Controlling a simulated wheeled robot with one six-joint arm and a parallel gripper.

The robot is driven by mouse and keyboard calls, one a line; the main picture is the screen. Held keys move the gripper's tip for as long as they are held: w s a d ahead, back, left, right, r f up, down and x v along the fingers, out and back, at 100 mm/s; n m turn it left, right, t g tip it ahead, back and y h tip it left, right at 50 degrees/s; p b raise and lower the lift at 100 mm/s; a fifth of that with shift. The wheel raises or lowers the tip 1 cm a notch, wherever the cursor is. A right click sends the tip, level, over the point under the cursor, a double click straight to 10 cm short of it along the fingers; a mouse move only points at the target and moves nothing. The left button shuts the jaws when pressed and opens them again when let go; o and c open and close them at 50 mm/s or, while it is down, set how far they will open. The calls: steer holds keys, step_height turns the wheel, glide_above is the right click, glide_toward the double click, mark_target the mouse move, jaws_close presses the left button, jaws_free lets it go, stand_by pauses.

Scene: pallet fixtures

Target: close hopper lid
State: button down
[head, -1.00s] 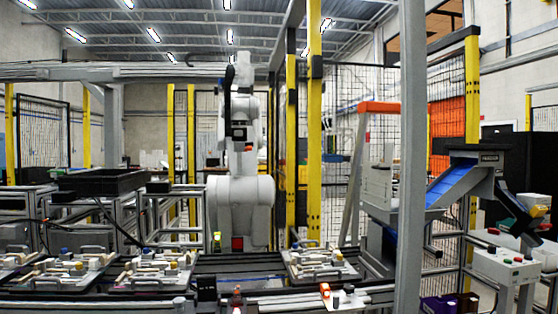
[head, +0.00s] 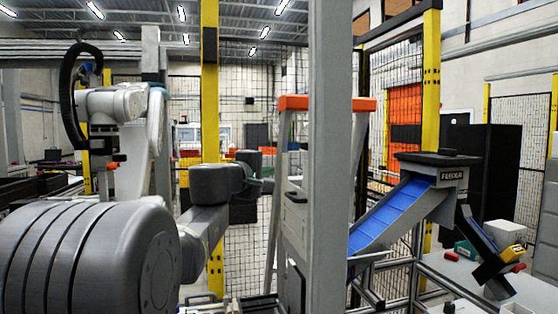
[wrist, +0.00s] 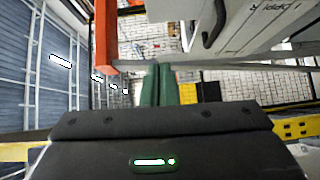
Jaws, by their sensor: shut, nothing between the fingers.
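A grey box-shaped hopper (head: 294,232) with a dark handle (head: 297,197) stands mid-view in the head view, partly hidden by a grey post. In the wrist view the hopper's grey face (wrist: 265,18), with partly cut lettering, fills the upper right. An orange bar (head: 325,103) on grey legs rises above it; it also shows in the wrist view (wrist: 105,35). I cannot clearly make out the lid or its angle. My gripper (head: 267,182) appears just left of the hopper in the head view. Its green fingers (wrist: 158,68) are together and empty, with no contact visible.
The grey post (head: 335,170) stands close in front of the hopper. Yellow fence posts (head: 211,120) and mesh are behind my arm. A feeder with a blue chute (head: 392,214) stands to the right. A grey table (head: 470,280) carries small items at lower right.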

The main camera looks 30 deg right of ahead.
steer(key=d, duration=0.1)
steer(key=p, duration=0.4)
glide_toward(304, 164)
steer(key=w+d, duration=0.2)
steer(key=w, duration=0.2)
steer(key=shift+s+d+f+p, duration=0.1)
steer(key=shift+s+d+p, duration=0.2)
steer(key=shift+d, duration=0.5)
steer(key=shift+s+d+f+p, duration=0.15)
steer(key=shift+s+d, duration=0.2)
steer(key=shift+d, duration=0.45)
steer(key=shift+r, duration=0.1)
